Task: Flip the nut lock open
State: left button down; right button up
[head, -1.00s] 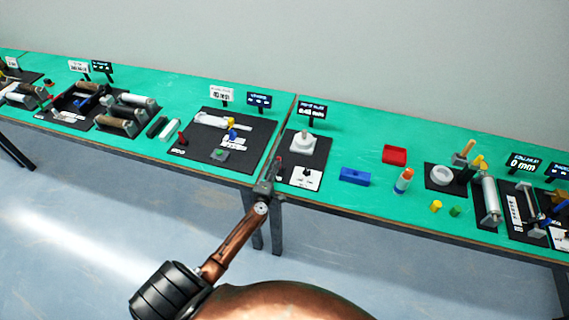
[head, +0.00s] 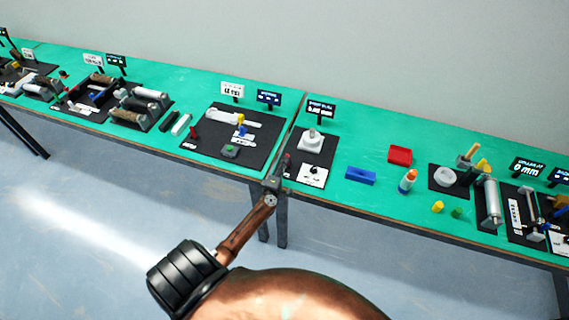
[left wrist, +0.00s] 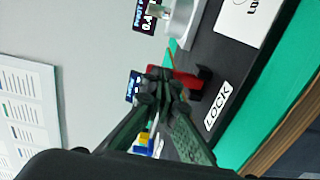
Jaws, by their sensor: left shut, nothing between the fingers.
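The nut lock is a small red lever (left wrist: 188,78) with a dark end, on a black mat beside a "LOCK" label (left wrist: 217,106). In the head view a bit of red (head: 288,158) shows at the mat's left edge, partly hidden by my left gripper (head: 283,170). In the left wrist view the left gripper's fingertips (left wrist: 165,82) are together and empty, right at the red lever and overlapping it. I cannot tell whether they touch it. A white block with a post (head: 312,140) stands on the same mat. The right gripper is not in view.
A white card (head: 312,175) lies on the mat. To the right are a blue block (head: 360,176), a red tray (head: 400,155) and a glue stick (head: 407,181). Another station's mat (head: 262,143) is to the left, across the table gap. Small signs stand behind.

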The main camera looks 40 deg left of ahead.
pick_arm(q)
jog(key=v, duration=1.4)
jog(key=shift+f, duration=0.15)
